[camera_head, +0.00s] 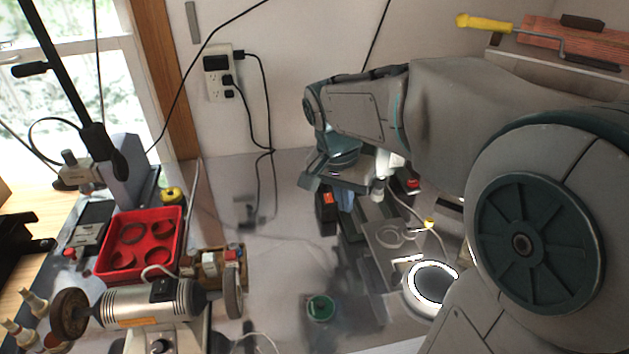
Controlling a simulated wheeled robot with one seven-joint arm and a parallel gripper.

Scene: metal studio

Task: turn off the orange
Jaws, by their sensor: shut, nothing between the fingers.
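A small orange patch (328,198) shows on a dark upright block (325,215), just left of and below my wrist; I cannot tell whether it is a switch or a label. My gripper (346,195) hangs at the end of my arm over the bench, close to the right of that block. Its fingers are mostly hidden by the wrist and look closed and empty. I cannot tell whether they touch the block. A second orange patch (137,322) is a label on the bench grinder's silver motor body (178,302).
A red tray (182,217) stands at the left, behind the grinder. A round lit ring (413,284) lies right of a green-rimmed cup (320,308). A wall outlet (222,90) has dark cords hanging down. The bench middle is mostly clear.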

